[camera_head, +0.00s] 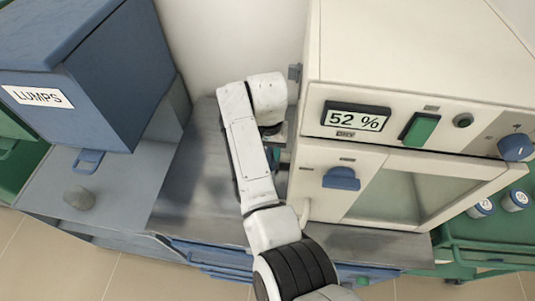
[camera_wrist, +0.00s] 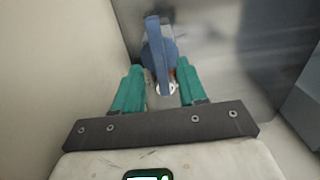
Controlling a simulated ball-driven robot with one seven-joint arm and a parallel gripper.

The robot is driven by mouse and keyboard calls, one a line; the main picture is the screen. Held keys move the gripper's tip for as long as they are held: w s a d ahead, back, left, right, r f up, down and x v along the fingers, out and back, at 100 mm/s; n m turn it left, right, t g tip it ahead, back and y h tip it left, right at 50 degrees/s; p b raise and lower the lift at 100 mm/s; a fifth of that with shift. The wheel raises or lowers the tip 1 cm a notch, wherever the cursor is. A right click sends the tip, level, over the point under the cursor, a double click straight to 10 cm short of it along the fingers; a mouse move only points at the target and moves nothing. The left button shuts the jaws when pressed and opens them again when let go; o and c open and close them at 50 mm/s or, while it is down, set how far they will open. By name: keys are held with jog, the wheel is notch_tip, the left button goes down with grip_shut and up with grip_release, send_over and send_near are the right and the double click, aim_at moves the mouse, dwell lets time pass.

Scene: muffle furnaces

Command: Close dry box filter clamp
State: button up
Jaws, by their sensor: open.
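The dry box (camera_head: 410,50) is the cream cabinet at the right in the head view, with a "52 %" display (camera_head: 356,117). A blue lever (camera_wrist: 157,45), which looks like the filter clamp, shows ahead of my gripper (camera_wrist: 160,70) in the wrist view. The lever stands out from a grey mount beside a cream wall. My gripper's two green fingers are open, with the lever's near end between or just beyond their tips; I cannot tell if they touch it. In the head view my gripper (camera_head: 273,157) is mostly hidden behind my arm, at the box's left side.
A blue bin labelled "LUMPS" (camera_head: 110,75) stands at the left. The steel bench top (camera_head: 190,190) is bare between bin and box. The box front has a green switch (camera_head: 419,129) and a blue door handle (camera_head: 341,179). A green cart (camera_head: 485,240) with jars stands at right.

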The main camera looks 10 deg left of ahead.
notch_tip(320, 180, up, 9)
jog(key=b, duration=0.1)
jog(key=shift+s+f, duration=0.1)
jog(key=shift+f, duration=0.1)
dwell(0.7)
